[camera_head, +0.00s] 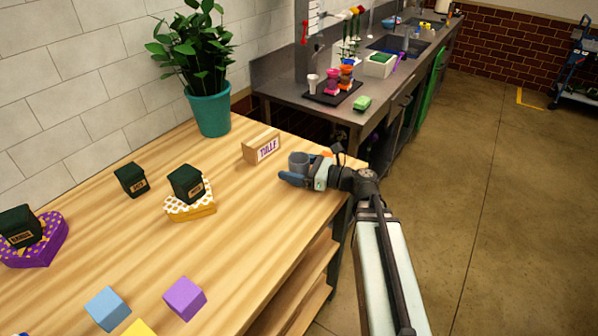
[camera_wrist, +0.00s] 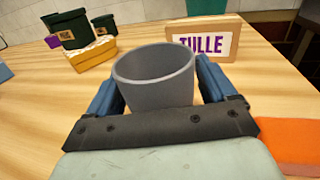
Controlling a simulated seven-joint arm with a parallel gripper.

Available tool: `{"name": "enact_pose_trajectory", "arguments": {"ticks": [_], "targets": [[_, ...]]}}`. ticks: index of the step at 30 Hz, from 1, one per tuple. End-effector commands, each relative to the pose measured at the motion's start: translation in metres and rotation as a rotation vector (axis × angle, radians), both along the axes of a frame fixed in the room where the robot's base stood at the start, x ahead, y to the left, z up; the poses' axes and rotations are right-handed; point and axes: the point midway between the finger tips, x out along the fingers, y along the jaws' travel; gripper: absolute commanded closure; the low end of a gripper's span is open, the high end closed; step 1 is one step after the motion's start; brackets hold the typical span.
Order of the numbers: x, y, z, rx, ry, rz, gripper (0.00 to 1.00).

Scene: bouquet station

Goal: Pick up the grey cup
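The grey cup (camera_head: 298,161) stands upright near the right edge of the wooden table. In the wrist view the cup (camera_wrist: 154,80) stands between my two blue fingers, its open rim facing up. My gripper (camera_head: 294,175) is low over the table, reaching in from the right, with one finger on each side of the cup. The fingers (camera_wrist: 158,92) are spread wide. The left one is partly behind the cup's rim, and a thin gap seems to show at the right one. The cup's lower part is hidden by the gripper body.
A wooden "TULLE" block (camera_head: 261,147) stands just behind the cup. An orange item (camera_wrist: 288,145) lies close to the right of my gripper. A potted plant (camera_head: 211,105), dark green boxes (camera_head: 132,180) and coloured cubes (camera_head: 185,298) are farther off. The table middle is clear.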

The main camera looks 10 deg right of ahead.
Motion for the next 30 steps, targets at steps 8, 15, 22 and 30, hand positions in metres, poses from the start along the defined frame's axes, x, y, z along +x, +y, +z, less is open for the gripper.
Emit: {"name": "enact_pose_trajectory", "arguments": {"ticks": [8, 15, 22, 30], "targets": [[0.0, 0.0, 0.0, 0.0, 0.0, 0.0, 0.43], [0.0, 0.0, 0.0, 0.0, 0.0, 0.0, 0.66], [0.0, 0.0, 0.0, 0.0, 0.0, 0.0, 0.67], [0.0, 0.0, 0.015, 0.0, -0.002, 0.0, 0.67]]}}
